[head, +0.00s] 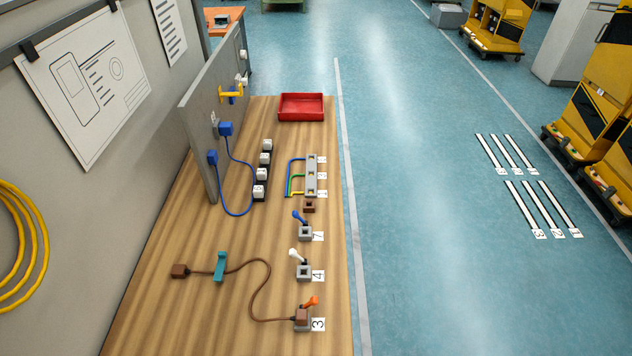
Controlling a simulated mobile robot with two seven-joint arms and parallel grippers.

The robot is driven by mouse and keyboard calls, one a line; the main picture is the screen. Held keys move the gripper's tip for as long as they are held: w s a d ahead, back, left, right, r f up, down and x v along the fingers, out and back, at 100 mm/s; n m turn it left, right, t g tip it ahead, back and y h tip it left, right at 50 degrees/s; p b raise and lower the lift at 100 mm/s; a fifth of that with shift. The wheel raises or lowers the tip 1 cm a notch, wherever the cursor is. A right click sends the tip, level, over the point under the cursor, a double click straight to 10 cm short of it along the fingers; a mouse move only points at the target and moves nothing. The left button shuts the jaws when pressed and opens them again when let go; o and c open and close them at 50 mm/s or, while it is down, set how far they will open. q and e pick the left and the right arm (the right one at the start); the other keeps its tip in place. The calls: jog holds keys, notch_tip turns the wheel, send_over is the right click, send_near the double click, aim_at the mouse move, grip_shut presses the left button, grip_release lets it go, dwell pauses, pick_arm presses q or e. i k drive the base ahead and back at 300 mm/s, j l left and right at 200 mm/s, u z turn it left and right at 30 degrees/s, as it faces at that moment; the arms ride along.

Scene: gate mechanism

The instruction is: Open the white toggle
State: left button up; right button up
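The white toggle (295,254) is a small lever with a rounded white end. It rises from a grey square base (303,272) beside a label marked 4, near the right edge of the wooden table (225,322). The lever leans up and to the left in the head view. A blue toggle (298,217) on a like base stands farther back by a label marked 7. An orange toggle (311,301) stands nearer, by a label marked 3, with a brown plug at its base. Neither of my grippers shows in the head view.
A brown cable (252,300) curves left of the toggles through a teal clip (220,265). A grey upright panel (215,110) with blue plugs stands on the left. A red tray (301,106) lies at the back.

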aim_at(294, 253)
jog(key=u, duration=0.2)
jog(key=i+j+z, duration=0.2)
jog(key=j, duration=0.15)
jog(key=i, duration=0.25)
jog(key=i+u, duration=0.25)
jog(key=i+l+u, duration=0.1)
jog(key=u, duration=0.2)
jog(key=i, duration=0.1)
